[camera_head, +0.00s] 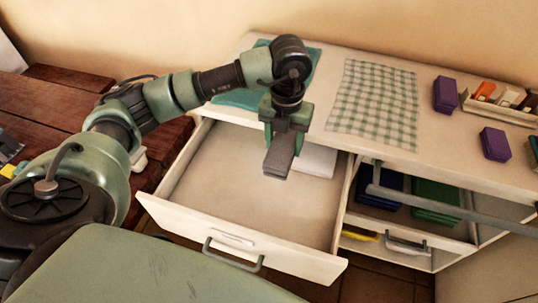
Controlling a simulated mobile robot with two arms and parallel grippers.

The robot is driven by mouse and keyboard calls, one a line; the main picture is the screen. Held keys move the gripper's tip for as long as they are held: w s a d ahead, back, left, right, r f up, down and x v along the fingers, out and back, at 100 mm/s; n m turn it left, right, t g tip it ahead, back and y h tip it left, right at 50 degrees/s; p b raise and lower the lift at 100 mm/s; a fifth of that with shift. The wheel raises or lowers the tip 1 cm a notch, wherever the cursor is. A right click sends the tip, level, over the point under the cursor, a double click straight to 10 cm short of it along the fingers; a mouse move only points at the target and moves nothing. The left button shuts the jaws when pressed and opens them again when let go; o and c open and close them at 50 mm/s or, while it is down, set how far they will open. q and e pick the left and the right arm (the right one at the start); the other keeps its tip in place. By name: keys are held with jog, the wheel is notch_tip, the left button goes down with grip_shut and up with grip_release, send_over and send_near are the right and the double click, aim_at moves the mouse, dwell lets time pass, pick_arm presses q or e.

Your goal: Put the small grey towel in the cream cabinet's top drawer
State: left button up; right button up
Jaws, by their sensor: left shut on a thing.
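The cream cabinet (470,178) stands against the wall. Its top drawer (207,185) is pulled well open, with a grey handle on its front. My left gripper (281,150) points down over the right half of the open drawer. It is shut on the small grey towel (277,165), a flat grey piece hanging from the fingertips. The towel appears to be above the drawer floor, but its exact height is hard to tell. A white flat item (317,160) lies at the drawer's back right, partly behind the gripper. My right gripper is not in view.
A green checked cloth (374,103), a teal cloth (238,99), purple boxes (446,95) and a divided tray (500,104) are on the cabinet top. A grey bar (450,208) crosses in front of the right shelves. The drawer's left part is clear.

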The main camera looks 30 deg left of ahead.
pick_arm(q)
jog(key=p, duration=0.1)
send_over(281, 185)
notch_tip(281, 185, down, 11)
jog(key=shift+f, duration=0.1)
notch_tip(281, 185, down, 4)
jog(key=shift+s+f, duration=0.1)
jog(key=shift+f, duration=0.15)
jog(key=shift+f, duration=0.15)
jog(key=o, duration=1.2)
jog(key=shift+c, duration=0.2)
jog(key=shift+o, duration=1.2)
